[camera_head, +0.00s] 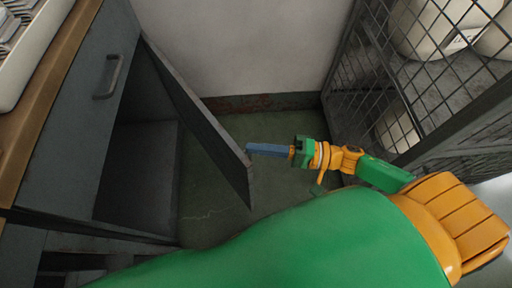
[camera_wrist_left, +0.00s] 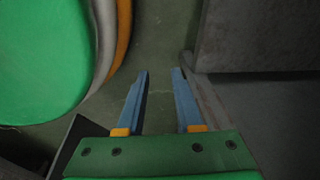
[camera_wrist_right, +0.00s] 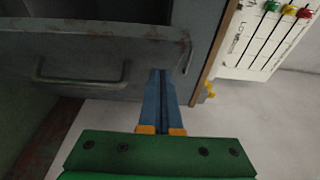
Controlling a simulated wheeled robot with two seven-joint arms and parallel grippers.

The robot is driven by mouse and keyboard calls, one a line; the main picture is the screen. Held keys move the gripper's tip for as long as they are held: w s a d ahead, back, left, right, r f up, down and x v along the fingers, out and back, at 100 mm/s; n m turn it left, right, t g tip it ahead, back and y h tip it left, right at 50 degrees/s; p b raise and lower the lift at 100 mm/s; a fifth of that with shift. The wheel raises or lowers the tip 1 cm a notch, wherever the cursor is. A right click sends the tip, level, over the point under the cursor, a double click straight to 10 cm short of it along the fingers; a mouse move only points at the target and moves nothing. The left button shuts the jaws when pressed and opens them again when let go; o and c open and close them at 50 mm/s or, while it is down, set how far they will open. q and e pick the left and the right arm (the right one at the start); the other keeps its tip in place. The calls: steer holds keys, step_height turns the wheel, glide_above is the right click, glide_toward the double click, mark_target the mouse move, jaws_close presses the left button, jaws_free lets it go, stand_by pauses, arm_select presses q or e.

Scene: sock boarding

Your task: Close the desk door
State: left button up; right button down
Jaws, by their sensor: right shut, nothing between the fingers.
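The grey desk door (camera_head: 195,110) stands open in the head view, swung out from the desk (camera_head: 75,115) so that the dark compartment (camera_head: 140,160) shows. My right gripper (camera_head: 250,149) is shut and empty, its blue fingertips at the door's free edge; I cannot tell whether they touch. In the right wrist view its closed fingers (camera_wrist_right: 158,75) lie in front of a grey panel with a bar handle (camera_wrist_right: 80,82), likely the door's outer face. My left gripper (camera_wrist_left: 160,75) is open and empty in the left wrist view, above the floor; the head view does not show it.
A drawer handle (camera_head: 109,78) is on the desk front at left. A wire-mesh cage (camera_head: 370,75) with pale containers stands at the right. A white wall (camera_head: 240,45) is behind. Green floor (camera_head: 215,195) is bare around the door.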

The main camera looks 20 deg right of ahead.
steer(key=shift+s+a, duration=0.15)
steer(key=shift+a, duration=0.25)
